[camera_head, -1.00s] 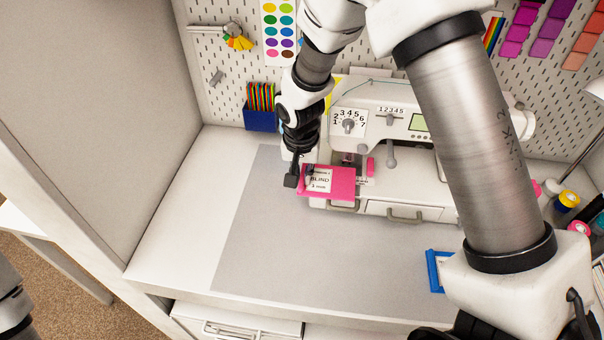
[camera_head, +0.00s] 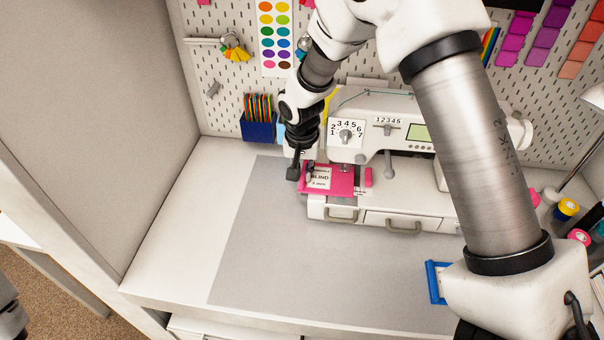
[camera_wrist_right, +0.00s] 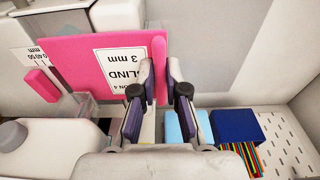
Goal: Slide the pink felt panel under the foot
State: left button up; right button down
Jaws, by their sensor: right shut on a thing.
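The pink felt panel (camera_head: 342,182), with a white label reading "BLIND 3 mm", lies flat over the front of the white sewing machine's bed. My right gripper (camera_head: 302,173) is shut on its left edge. In the right wrist view the panel (camera_wrist_right: 75,65) runs left from between the fingers (camera_wrist_right: 160,75). The sewing machine (camera_head: 385,125) stands behind it. The presser foot (camera_head: 346,166) is close to the panel's back part; I cannot tell whether the panel is beneath it. My left gripper is out of view; only a bit of that arm shows at the lower left.
A dark blue holder (camera_head: 259,128) with colored sticks stands left of the machine. A blue-framed item (camera_head: 436,283) lies on the grey mat (camera_head: 300,265). Thread spools (camera_head: 566,209) stand at right. The mat's front left is clear.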

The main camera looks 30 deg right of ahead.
dwell(0.4)
jog(key=c, duration=1.1)
grip_release()
jog(key=r, duration=0.8)
jog(key=s+a+r, duration=0.1)
jog(key=r, duration=0.3)
jog(key=shift+s, duration=0.1)
jog(key=shift+f, duration=0.1)
